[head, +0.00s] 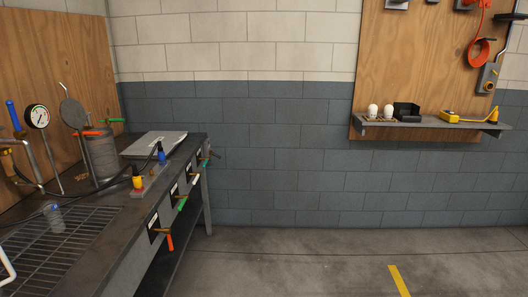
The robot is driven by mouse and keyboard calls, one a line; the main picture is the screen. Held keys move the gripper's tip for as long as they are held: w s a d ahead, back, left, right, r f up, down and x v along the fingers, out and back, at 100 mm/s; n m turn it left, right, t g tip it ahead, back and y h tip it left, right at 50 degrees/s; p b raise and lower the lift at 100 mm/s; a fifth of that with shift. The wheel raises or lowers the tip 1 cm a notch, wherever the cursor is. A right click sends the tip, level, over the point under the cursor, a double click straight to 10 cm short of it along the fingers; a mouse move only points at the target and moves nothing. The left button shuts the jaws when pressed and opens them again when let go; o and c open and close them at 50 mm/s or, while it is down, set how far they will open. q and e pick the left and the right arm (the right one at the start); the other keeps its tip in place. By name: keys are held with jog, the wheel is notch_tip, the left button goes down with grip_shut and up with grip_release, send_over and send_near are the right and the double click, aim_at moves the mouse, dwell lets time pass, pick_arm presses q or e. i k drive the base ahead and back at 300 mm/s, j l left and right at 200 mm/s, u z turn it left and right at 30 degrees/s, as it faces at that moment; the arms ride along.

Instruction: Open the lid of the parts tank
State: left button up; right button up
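A grey metal cylinder (101,155) stands on the dark workbench at the left of the head view. I cannot tell for sure if it is the parts tank. A round grey disc (73,113) stands tilted up beside its top, perhaps a lid; any hinge between them is too small to tell. An orange lever (86,134) and a green handle (113,120) are near the cylinder's top. Neither of my grippers is in view.
The workbench (110,235) carries a wire grate (55,240), a pressure gauge (37,117), a flat grey box (153,144) and valves with coloured handles along its front. A wall shelf (430,125) is at the right. The floor (300,265) in front is clear.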

aim_at(144, 146)
jog(key=i, duration=1.65)
